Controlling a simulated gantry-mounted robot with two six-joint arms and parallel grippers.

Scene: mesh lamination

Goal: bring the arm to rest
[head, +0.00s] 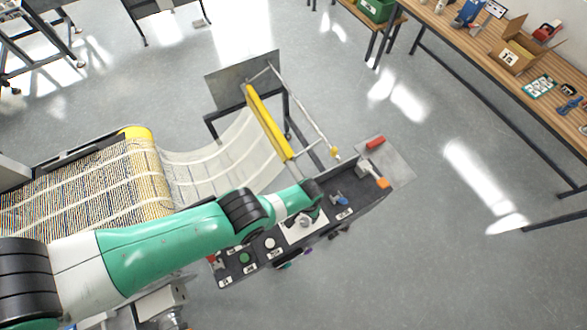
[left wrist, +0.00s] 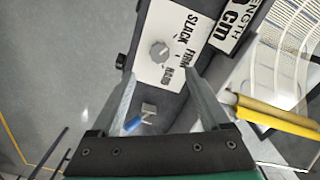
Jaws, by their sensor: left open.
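My left arm reaches in from the left in the head view, and its gripper (head: 309,218) is over the dark control panel (head: 226,272). In the left wrist view my left gripper (left wrist: 160,82) is open, with nothing between its fingers. Just beyond the fingertips is a grey round knob (left wrist: 160,51) on a white plate (left wrist: 176,28) marked SLACK, FIRM and HARD. Whether a fingertip touches the plate I cannot tell. A blue-tipped switch (left wrist: 134,123) shows near the left finger; it also shows in the head view (head: 338,199). My right gripper is not in view.
Green (head: 244,258) and white (head: 269,243) buttons sit along the panel. A yellow bar (head: 268,120) stands behind it, over pale mesh (head: 225,160). An orange-tipped lever (head: 383,183) is at the panel's right end. A wooden bench (head: 485,55) stands right; floor between is clear.

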